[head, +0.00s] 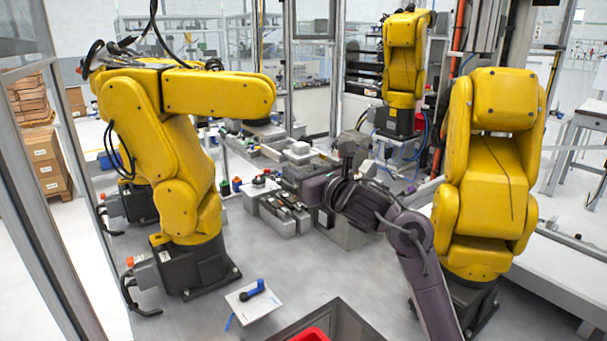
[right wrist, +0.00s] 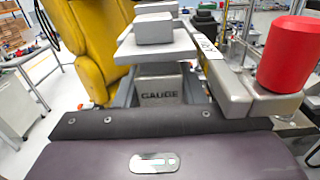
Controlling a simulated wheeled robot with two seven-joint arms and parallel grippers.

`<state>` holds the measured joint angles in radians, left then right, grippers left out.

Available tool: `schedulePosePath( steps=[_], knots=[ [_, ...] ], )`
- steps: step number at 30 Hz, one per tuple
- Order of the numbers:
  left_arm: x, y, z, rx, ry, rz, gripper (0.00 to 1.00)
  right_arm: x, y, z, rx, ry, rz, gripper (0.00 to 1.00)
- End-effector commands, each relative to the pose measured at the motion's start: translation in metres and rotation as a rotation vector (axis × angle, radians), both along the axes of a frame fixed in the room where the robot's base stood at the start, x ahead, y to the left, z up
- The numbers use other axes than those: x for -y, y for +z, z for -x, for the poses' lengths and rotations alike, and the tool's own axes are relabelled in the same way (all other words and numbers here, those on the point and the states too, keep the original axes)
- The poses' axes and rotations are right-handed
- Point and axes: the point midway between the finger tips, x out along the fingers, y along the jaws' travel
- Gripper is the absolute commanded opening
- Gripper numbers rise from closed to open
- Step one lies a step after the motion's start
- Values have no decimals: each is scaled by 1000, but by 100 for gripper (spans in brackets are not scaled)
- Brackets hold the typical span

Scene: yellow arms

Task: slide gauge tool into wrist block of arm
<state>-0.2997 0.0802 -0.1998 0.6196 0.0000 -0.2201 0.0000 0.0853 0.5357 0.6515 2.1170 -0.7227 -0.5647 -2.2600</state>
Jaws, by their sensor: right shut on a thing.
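My right gripper (head: 350,150) is at the end of the purple arm, over the middle of the work cell. In the right wrist view, a grey block lettered GAUGE (right wrist: 160,90) stands just beyond the dark edge of my wrist; I take it as the gauge tool. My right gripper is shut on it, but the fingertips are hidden. The yellow arm on the left (head: 180,150) has its forearm stretched right, its wrist end (head: 262,95) bent down. Another yellow arm (head: 490,170) stands at right. The exact wrist block for the tool cannot be told. My left gripper is not in view.
A red cylinder (right wrist: 288,55) sits on a grey bar at right in the right wrist view. Grey fixtures (head: 285,215) crowd the centre. A third yellow arm (head: 405,60) stands behind.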

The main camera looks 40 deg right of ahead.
Motion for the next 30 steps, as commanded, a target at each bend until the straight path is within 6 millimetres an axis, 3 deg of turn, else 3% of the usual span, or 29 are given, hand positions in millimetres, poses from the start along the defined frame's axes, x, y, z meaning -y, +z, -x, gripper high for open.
schedulePosePath(
  steps=[30],
  knots=[
    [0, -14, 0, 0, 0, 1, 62, 3, 1, -30, 3, 0, 1, 0]
  ],
)
